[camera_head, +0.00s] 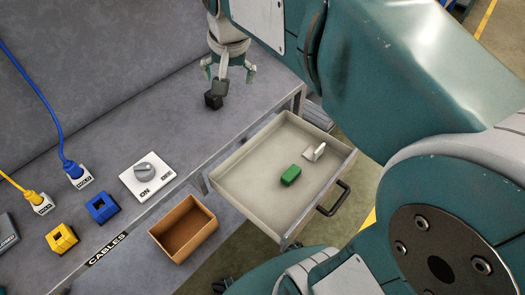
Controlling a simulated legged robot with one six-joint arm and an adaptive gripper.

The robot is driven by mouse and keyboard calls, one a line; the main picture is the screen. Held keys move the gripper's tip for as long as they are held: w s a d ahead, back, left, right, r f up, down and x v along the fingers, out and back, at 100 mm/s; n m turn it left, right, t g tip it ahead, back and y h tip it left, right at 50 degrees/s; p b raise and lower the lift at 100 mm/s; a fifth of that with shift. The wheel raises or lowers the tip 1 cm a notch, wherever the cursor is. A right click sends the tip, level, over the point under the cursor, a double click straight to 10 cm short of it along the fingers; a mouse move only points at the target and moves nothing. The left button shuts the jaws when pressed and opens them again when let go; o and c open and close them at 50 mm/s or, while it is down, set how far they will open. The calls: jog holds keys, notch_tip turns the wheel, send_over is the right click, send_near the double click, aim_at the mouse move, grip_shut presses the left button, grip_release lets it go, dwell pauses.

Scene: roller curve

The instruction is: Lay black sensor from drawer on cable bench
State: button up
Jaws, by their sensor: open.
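The black sensor (213,101), a small dark block, is on the grey bench top (150,115), near the bench's right end. My gripper (229,75) is just above it with its fingers spread open. A dark grey piece directly above the block may be part of it or of my gripper; I cannot tell which. Whether a finger touches the block is also unclear. The open drawer (237,190) below the bench's right end holds a green block (291,175) and a small white and grey part (316,152), and no black item shows in it.
A brown open box (184,228) sits below the front edge. Bench surface left of my gripper is clear.

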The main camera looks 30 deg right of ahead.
jog(key=s+f+n+t, duration=0.1)
jog(key=s+f+n, duration=0.1)
jog(key=s, duration=0.6)
jog(key=s+f+n+t, duration=0.1)
jog(key=s+f+n, duration=0.2)
jog(key=s, duration=0.5)
jog(key=shift+a+f, duration=0.2)
jog(key=shift+f, duration=0.5)
